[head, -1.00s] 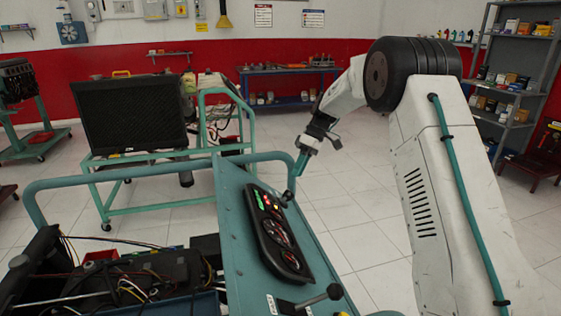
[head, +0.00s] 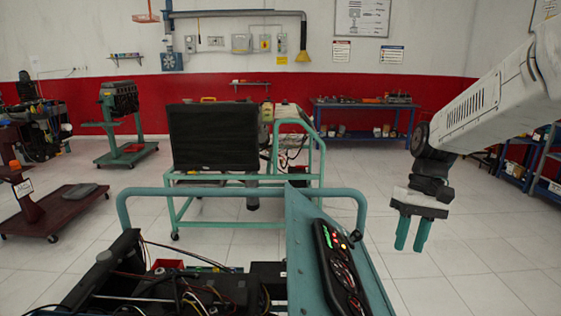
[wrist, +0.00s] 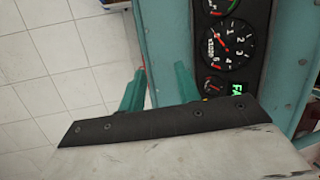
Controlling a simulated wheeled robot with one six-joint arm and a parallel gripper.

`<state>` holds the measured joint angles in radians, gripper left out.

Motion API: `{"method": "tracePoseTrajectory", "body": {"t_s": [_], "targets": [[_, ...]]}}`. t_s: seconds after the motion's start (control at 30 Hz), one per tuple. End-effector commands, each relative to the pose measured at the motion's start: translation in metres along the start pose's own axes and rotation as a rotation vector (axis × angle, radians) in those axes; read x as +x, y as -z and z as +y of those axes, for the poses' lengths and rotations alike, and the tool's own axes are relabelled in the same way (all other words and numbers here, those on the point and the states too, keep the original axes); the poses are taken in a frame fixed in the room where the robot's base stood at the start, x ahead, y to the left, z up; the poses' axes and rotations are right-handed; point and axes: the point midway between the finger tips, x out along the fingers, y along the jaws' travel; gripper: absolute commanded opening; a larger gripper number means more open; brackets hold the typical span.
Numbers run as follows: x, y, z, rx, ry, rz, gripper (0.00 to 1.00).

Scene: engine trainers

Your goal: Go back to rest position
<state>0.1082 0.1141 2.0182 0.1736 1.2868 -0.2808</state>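My gripper (head: 411,246) hangs to the right of the teal engine trainer panel (head: 301,248), with its two teal fingers pointing down. There is a gap between the fingers and nothing is held. In the wrist view the fingers (wrist: 160,72) are apart, with floor tiles and the panel's edge behind them. The black gauge cluster (head: 338,268) is on the sloping panel, with green, red and yellow lights lit near its top. In the wrist view, the cluster (wrist: 231,45) shows dials and a green display partly hidden by my gripper.
The trainer's teal tube frame (head: 150,192) and open engine bay with loose wires (head: 165,285) are at front left. A radiator trainer (head: 213,137) stands behind it. A blue bench (head: 360,105) is along the red wall. Tiled floor is clear right of the panel.

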Motion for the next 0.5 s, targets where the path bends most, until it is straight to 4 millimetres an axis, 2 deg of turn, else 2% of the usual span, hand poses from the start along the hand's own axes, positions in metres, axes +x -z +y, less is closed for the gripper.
{"method": "tracePoseTrajectory", "body": {"t_s": [0.03,0.2,0.5], "targets": [[-0.003,-0.021,-0.005,0.020,-0.021,0.015,0.33],[-0.002,-0.084,-0.015,0.093,-0.084,0.058,0.33],[0.015,-0.179,-0.024,0.150,-0.174,0.171,0.33]]}}
